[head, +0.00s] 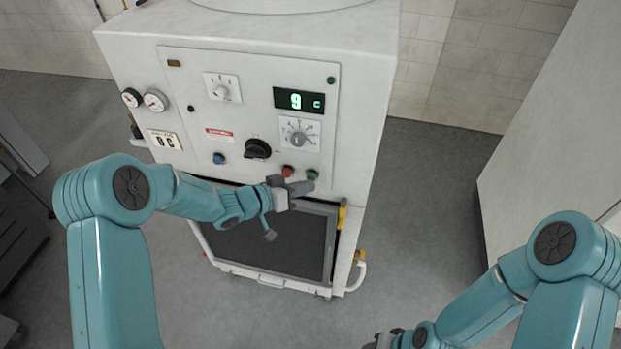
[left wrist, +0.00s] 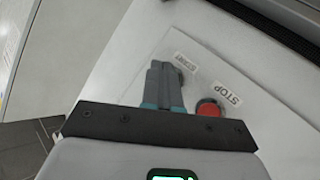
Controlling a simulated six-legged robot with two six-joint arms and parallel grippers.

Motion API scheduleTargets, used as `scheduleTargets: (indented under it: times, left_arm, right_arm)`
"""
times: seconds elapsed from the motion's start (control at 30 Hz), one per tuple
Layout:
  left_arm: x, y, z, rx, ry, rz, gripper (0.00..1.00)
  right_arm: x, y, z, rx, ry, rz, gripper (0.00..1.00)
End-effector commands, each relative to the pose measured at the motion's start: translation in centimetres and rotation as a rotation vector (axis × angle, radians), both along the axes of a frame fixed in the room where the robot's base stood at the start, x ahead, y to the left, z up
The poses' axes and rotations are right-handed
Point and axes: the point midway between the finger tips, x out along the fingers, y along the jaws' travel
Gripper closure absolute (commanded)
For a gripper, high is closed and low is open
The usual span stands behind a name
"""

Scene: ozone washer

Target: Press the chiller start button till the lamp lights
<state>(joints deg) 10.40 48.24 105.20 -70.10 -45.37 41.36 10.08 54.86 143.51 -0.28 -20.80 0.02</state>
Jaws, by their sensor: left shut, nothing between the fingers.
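The chiller is a white cabinet (head: 372,65) with a control panel. A green button (head: 312,175) sits at the panel's lower right, beside a red button (head: 288,171). The left wrist view shows the START label (left wrist: 182,61), the STOP label (left wrist: 228,92) and the red button (left wrist: 208,107). My left gripper (head: 304,187) is shut and empty, its tips at or just below the green button; contact cannot be told. Its fingers (left wrist: 162,72) hide the green button in the wrist view. A small round lamp (head: 331,80) at the top right looks dark green. My right gripper (head: 382,341) is partly cut off at the bottom.
A green digital display (head: 299,101) reads 9 C. A dial (head: 300,134), a black knob (head: 257,148) and a blue button (head: 219,158) are nearby. Open floor (head: 430,185) is on the right.

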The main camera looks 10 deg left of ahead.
Motion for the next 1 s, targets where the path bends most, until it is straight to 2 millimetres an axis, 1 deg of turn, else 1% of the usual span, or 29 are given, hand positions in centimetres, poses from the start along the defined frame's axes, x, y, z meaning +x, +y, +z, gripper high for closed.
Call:
scheduleTargets:
  times: [0.3,0.63,1.0]
  left_arm:
    - [0.4,0.0,0.0,-0.001,-0.001,0.000,1.00]
    - [0.4,0.0,0.0,-0.001,-0.001,0.000,1.00]
    - [-1.2,0.2,0.0,0.000,-0.001,0.001,1.00]
  right_arm:
    - [0.0,0.0,0.0,0.000,0.000,0.000,0.57]
    - [0.0,0.0,0.0,0.000,0.000,0.000,0.57]
    - [0.0,0.0,-0.3,0.000,0.000,0.000,0.57]
